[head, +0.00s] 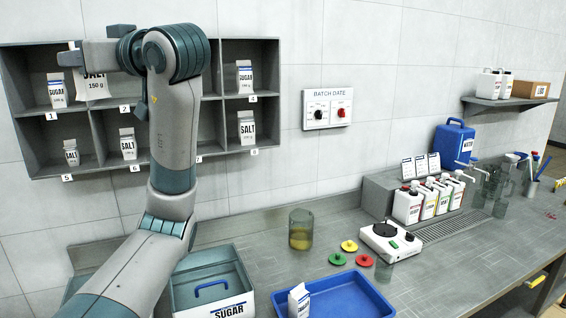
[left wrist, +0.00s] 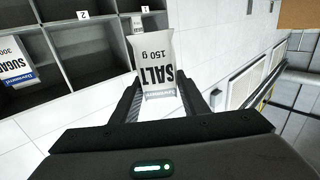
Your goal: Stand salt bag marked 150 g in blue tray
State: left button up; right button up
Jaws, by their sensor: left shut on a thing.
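A white salt bag marked 150 g (head: 96,88) is held in front of the wall shelf at upper left, partly hidden by my arm. In the left wrist view the bag (left wrist: 158,62) sits between the two dark fingers, its print upside down. My left gripper (left wrist: 158,95) is shut on it. The blue tray (head: 350,297) lies on the bench at bottom centre, well below and right of the gripper. Another white bag (head: 299,301) stands at the tray's left end; its label is too small to read. My right gripper is in neither view.
The numbered shelf (head: 100,135) holds several salt and sugar bags. A sugar bin (head: 228,303) stands left of the tray. Behind are a beaker (head: 301,230), coloured discs (head: 349,246), and a white hotplate (head: 390,240). The bench to the right has clear patches.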

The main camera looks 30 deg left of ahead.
pick_arm(q)
jog(key=w+d+f+m+t+h, duration=0.3)
jog(key=w+d+f+m+t, duration=0.2)
jog(key=w+f+t, duration=0.45)
jog(key=w+d+f+m+t+h, duration=0.45)
jog(key=w+f, duration=0.25)
jog(key=f, duration=0.5)
jog(key=s+d+f+m+t+h, duration=0.15)
jog(key=d+f+m+h, duration=0.45)
jog(key=f, duration=0.6)
jog(key=s+d+f+m+t+h, duration=0.15)
jog(key=d+f+m+h, duration=0.35)
jog(key=d+f+h, duration=0.5)
jog(key=d+f+n+y, duration=0.2)
jog(key=d+f+y, duration=0.3)
jog(key=d, duration=0.8)
jog(key=shift+f+n+t, duration=0.3)
jog(key=shift+f+n, duration=0.05)
jog(key=shift+f, duration=0.5)
jog(key=shift+d+y, duration=0.1)
jog(key=shift+y, duration=0.15)
